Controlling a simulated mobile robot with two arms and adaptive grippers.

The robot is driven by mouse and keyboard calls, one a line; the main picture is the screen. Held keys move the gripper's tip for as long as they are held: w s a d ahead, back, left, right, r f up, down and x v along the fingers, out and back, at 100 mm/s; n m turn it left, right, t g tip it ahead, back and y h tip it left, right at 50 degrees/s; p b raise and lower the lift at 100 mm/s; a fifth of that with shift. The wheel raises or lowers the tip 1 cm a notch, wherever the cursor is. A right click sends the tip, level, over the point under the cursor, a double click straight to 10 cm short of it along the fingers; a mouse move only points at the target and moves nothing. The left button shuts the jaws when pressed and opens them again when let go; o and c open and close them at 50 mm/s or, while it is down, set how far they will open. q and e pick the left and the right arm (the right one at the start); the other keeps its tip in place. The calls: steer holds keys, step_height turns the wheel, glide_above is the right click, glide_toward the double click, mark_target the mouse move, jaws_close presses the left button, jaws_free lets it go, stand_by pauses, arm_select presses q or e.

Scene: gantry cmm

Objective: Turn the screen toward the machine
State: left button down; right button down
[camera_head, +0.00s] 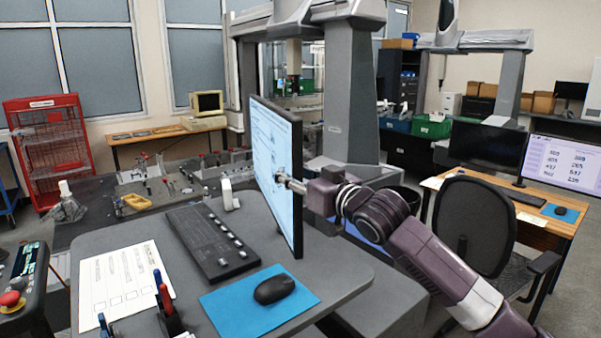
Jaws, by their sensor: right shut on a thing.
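The screen (272,150) is a thin monitor with a lit pale-blue display, standing upright on the grey desk. Its display faces left and is seen at a steep angle. My right gripper (284,180) is at the screen's right edge, around mid-height, and is shut on it. A fingertip shows in front of the display; the other is hidden behind the frame. My left gripper is not in view. The machine (349,95) is a large grey gantry behind the screen. The screen's foot is mostly hidden.
On the desk (130,245) are a control keyboard (212,243), a black mouse (274,289) on a blue mat (225,308), a paper sheet (125,280) and pens. An office chair (474,225) and a second desk (548,228) stand at the right.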

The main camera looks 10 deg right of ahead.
steer(key=shift+s+a, duration=0.25)
steer(key=shift+a, duration=0.4)
steer(key=c, duration=1.8)
jaws_free()
steer(key=shift+c, duration=0.2)
steer(key=v, duration=1.1)
steer(key=shift+s, duration=0.2)
steer(key=shift+a, duration=0.15)
